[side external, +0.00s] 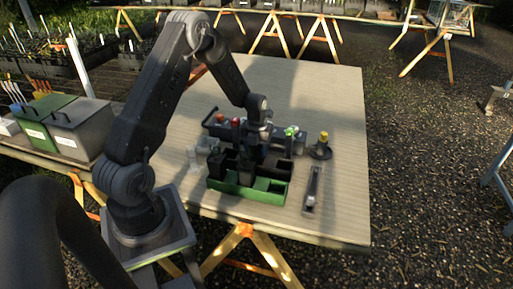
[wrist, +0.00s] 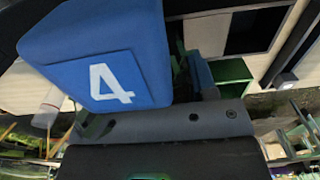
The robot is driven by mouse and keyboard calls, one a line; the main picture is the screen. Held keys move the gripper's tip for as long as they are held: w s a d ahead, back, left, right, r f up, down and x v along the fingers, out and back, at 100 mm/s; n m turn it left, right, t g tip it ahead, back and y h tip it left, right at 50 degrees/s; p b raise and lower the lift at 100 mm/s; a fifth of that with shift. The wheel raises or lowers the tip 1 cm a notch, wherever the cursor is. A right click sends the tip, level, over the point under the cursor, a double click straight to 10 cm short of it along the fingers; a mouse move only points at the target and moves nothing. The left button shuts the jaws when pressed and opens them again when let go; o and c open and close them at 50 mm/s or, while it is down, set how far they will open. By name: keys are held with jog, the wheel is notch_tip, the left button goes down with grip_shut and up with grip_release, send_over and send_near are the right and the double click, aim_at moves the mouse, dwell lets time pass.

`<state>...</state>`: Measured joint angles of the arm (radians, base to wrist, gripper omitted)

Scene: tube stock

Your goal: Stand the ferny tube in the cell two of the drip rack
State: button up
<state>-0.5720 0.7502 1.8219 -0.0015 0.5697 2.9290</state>
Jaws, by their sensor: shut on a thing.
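My gripper (side external: 256,128) points down over the middle of the work area, between a row of coloured tops and a green tray (side external: 240,193). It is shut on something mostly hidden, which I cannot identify. A green-topped tube (side external: 291,131) stands just right of the gripper in the side view. In the wrist view a blue block marked 4 (wrist: 108,62) fills the upper left, close to the camera. Narrow green bits show behind it. I cannot tell which holder is the drip rack, nor read any cell number on it.
Red (side external: 235,121) and orange (side external: 220,118) tops stand left of the gripper. A yellow-topped thing on a dark round base (side external: 322,152) stands at right. A grey and black tool (side external: 313,190) lies right of the tray. Clear pieces (side external: 192,156) stand at left. The far tabletop is clear.

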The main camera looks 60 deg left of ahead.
jog(key=o, duration=1.1)
notch_tip(320, 180, up, 12)
jog(key=shift+r, duration=0.85)
